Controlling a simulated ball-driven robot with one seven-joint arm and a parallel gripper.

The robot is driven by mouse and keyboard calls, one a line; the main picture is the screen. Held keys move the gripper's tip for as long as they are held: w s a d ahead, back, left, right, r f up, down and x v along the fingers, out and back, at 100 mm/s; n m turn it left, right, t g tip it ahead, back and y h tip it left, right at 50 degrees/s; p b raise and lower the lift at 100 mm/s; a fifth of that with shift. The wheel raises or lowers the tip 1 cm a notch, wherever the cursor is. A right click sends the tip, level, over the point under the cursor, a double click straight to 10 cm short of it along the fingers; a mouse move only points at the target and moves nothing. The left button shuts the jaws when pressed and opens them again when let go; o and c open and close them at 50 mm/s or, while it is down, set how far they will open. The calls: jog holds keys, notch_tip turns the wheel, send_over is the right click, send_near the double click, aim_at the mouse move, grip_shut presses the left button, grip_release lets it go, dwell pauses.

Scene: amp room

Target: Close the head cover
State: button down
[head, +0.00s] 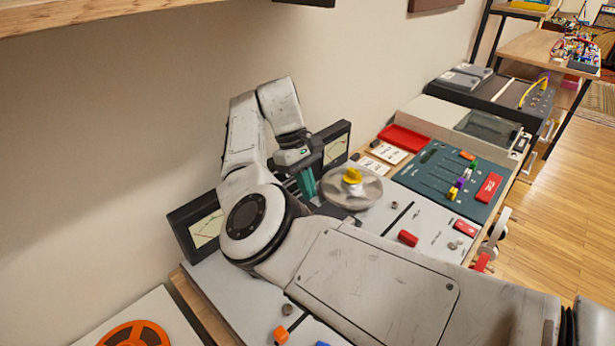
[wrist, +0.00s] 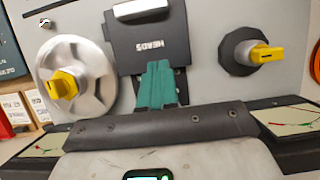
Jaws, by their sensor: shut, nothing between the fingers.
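The head cover (wrist: 148,42) is a dark plate lettered HEADS, upside down in the wrist view, with a silver handle piece (wrist: 141,9) along its far edge. My gripper (wrist: 158,66) has teal fingers, pressed together and empty. Its fingertips overlap the cover's near edge in the wrist view; I cannot tell whether they touch it. In the head view my gripper (head: 307,190) points down over the tape deck beside the reel hub, and my arm hides the cover. I cannot tell how far the cover is open.
A silver reel (wrist: 88,85) with a yellow knob is left of the cover in the wrist view. A black hub with a yellow knob (wrist: 262,54) is on the right. Meters (head: 336,146) (head: 200,228) stand along the wall side. A teal mixer panel (head: 440,178) lies beyond.

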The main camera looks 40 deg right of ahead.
jog(key=x, duration=0.5)
jog(key=shift+s+f, duration=0.1)
jog(key=s+p, duration=0.1)
jog(key=s, duration=0.1)
jog(key=shift+s, duration=1.05)
